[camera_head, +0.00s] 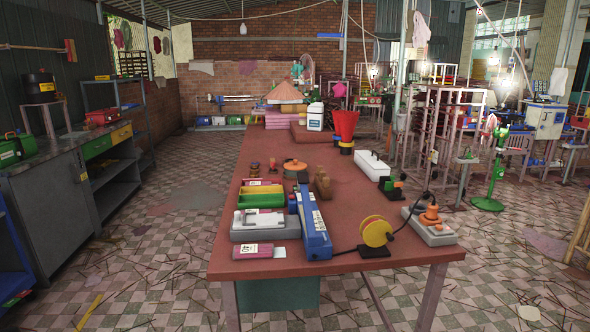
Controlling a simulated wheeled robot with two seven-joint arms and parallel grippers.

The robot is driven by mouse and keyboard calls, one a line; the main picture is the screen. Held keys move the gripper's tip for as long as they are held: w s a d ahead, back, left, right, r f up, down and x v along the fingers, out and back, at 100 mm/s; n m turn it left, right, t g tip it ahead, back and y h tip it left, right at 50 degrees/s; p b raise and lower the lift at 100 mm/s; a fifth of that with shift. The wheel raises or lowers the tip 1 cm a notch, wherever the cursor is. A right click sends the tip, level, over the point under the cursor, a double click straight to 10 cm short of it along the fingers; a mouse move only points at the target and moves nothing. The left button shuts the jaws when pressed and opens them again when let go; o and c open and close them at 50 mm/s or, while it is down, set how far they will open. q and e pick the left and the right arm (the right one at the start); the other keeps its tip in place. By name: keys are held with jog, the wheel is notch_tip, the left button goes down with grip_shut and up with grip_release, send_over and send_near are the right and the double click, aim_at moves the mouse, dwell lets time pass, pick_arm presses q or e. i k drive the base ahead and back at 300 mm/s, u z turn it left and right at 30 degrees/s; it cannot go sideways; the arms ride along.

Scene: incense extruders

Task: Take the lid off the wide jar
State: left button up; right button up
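A low, wide round vessel with an orange lid (295,163) stands on the red-brown table (355,210), near the middle of its width; it looks like the wide jar. The lid sits on top, with a small knob in its centre. The dark body below it is small in this view and partly hidden by things in front. Neither of my grippers is in view, and nothing is touching the lid.
Two small brown jars (272,165) stand left of the lid. A brown wooden object (322,183) is close at its right front. Green and yellow trays (262,196) and a blue sealer (314,222) lie nearer. A white box (373,165) stands right.

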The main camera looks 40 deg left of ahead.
aim_at(295, 165)
jog(key=k, duration=1.65)
jog(key=u, duration=1.9)
jog(key=i, duration=6.85)
jog(key=z, duration=2.7)
